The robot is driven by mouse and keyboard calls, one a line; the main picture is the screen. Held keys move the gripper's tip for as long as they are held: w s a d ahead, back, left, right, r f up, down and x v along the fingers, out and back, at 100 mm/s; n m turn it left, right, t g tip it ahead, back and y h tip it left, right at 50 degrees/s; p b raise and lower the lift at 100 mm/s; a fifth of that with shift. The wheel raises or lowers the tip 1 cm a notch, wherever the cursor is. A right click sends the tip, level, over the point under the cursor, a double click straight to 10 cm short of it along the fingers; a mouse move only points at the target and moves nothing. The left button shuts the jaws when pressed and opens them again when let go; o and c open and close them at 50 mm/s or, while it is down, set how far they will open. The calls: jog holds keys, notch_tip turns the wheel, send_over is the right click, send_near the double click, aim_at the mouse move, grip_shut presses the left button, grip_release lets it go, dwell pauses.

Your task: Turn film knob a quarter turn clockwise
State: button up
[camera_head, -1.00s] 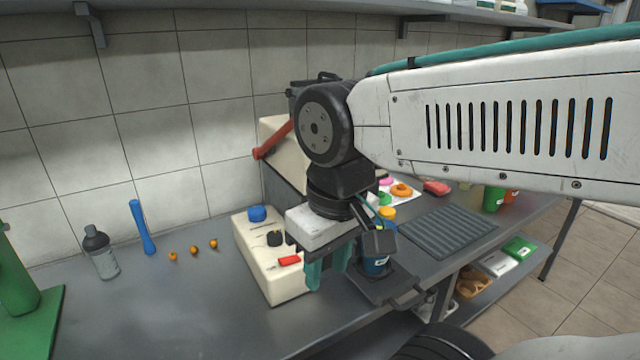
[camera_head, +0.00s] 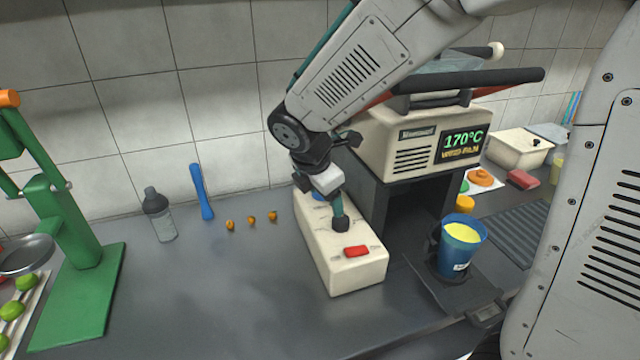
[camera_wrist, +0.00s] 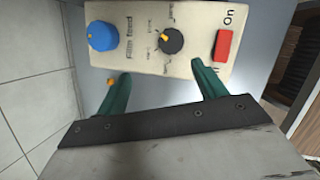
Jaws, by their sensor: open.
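The cream control box (camera_head: 350,275) stands on the grey counter. In the wrist view its blue knob (camera_wrist: 102,36) is at the left, beside the words "Film feed". A black pointer knob (camera_wrist: 171,40) with small labels around it is in the middle, and a red switch (camera_wrist: 225,45) marked "On" is at the right. My gripper (camera_wrist: 160,68) is open and empty, its teal fingers apart on the near side of the knobs. In the head view my gripper (camera_head: 337,208) is just above the box by the black knob; the blue knob (camera_head: 318,195) is partly hidden behind it.
A sealing machine (camera_head: 410,140) reading 170°C stands right of the box, with a blue cup (camera_head: 461,255) before it. A green press (camera_head: 65,230) is far left.

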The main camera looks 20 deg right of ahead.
jog(key=w+a+f+n, duration=0.4)
jog(key=a+f+n, duration=0.1)
jog(key=f+n, duration=0.1)
jog(key=shift+t, duration=0.3)
jog(key=w+d, duration=0.8)
jog(key=shift+w+d+r, duration=0.15)
jog(key=shift+w+d, duration=0.05)
jog(key=shift+w, duration=0.05)
jog(key=shift+w+d, duration=0.2)
jog(key=shift+f, duration=0.55)
jog(key=shift+c, duration=0.3)
jog(key=c, duration=0.9)
